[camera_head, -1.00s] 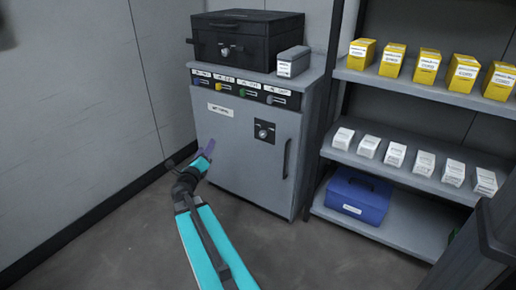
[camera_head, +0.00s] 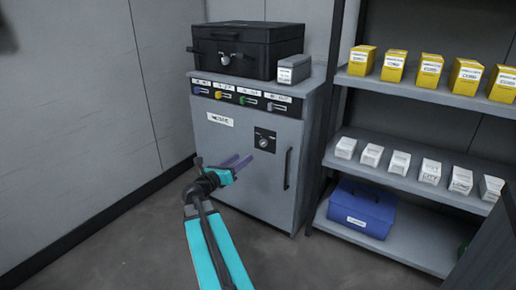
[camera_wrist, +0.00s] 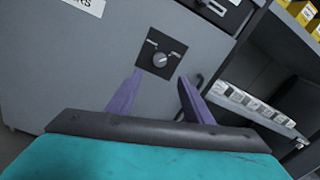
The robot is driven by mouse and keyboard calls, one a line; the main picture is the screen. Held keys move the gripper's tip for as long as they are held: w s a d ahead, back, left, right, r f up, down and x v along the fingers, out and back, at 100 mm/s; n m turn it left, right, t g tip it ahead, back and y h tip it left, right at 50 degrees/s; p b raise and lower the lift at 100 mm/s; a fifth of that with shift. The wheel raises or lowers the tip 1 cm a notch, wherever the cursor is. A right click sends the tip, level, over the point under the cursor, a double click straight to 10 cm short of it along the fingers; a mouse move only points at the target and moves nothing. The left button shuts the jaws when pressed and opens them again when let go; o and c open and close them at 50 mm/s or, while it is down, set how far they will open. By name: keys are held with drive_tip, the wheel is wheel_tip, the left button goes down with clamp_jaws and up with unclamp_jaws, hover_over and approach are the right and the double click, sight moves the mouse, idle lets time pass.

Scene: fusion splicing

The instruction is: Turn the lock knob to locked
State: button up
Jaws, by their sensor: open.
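The lock knob (camera_head: 264,143) is a small round light-grey knob on a black square plate on the grey cabinet's door (camera_head: 226,155). In the wrist view the knob (camera_wrist: 160,60) sits ahead of my fingers and between them in the picture, with small markings around it too blurred to read. My gripper (camera_head: 245,162) has purple fingers and is open and empty, in front of the door, a little below and left of the knob. In the wrist view my gripper (camera_wrist: 157,88) shows its fingers apart, with no contact on the knob visible.
A dark door handle (camera_head: 287,168) stands right of the knob. A black case (camera_head: 247,50) and a grey box (camera_head: 294,69) stand on top. A shelf (camera_head: 400,185) with boxes is at the right.

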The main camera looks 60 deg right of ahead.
sight(262, 144)
drive_tip(key=d+b, duration=0.1)
drive_tip(key=d, duration=0.3)
drive_tip(key=d+b, duration=0.2)
drive_tip(key=d, duration=0.3)
drive_tip(key=d+b, duration=0.1)
drive_tip(key=d, duration=0.3)
drive_tip(key=shift+s+d+b, duration=0.3)
drive_tip(key=shift+b, duration=0.05)
drive_tip(key=shift+c, duration=0.4)
